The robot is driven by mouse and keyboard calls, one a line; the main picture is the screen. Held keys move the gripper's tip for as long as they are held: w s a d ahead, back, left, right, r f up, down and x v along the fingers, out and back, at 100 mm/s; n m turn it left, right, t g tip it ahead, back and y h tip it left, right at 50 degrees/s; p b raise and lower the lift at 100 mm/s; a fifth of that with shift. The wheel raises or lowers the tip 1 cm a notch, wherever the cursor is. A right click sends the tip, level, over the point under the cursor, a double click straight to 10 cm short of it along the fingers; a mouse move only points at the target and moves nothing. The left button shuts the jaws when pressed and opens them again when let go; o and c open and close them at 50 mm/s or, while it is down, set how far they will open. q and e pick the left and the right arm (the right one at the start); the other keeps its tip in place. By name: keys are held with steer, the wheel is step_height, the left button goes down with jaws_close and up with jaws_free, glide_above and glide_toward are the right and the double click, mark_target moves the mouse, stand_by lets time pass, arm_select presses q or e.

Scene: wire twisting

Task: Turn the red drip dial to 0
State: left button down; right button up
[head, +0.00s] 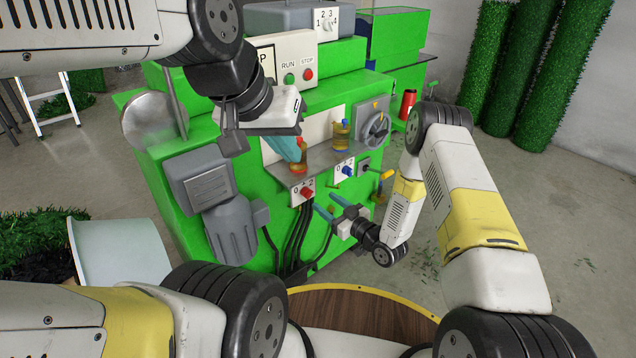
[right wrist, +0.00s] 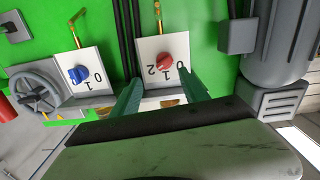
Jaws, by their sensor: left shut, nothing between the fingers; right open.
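The red drip dial (head: 307,192) sits on a small white plate on the front of the green machine. In the right wrist view the red dial (right wrist: 165,63) is seen close, its plate marked 0, 1 and 2; I cannot tell surely which number it points at. My right gripper (head: 332,207) is open in front of the machine, just right of and below the dial. In the right wrist view its teal fingers (right wrist: 160,90) reach toward the plate with the dial between their lines, apart from it. My left gripper (head: 298,153) is shut and empty by the shelf above.
A blue dial (head: 346,171) on its own plate is right of the red one; it also shows in the right wrist view (right wrist: 78,74). Amber oiler bottles (head: 341,135) stand on the grey shelf (head: 318,155). A grey handwheel (head: 377,129) is farther right. Black cables hang below the red dial.

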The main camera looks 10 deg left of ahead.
mark_target(310, 195)
steer(key=x, duration=0.7)
steer(key=shift+s+a+f, duration=0.25)
steer(key=shift+a, duration=0.3)
steer(key=shift+c, duration=0.2)
jaws_close()
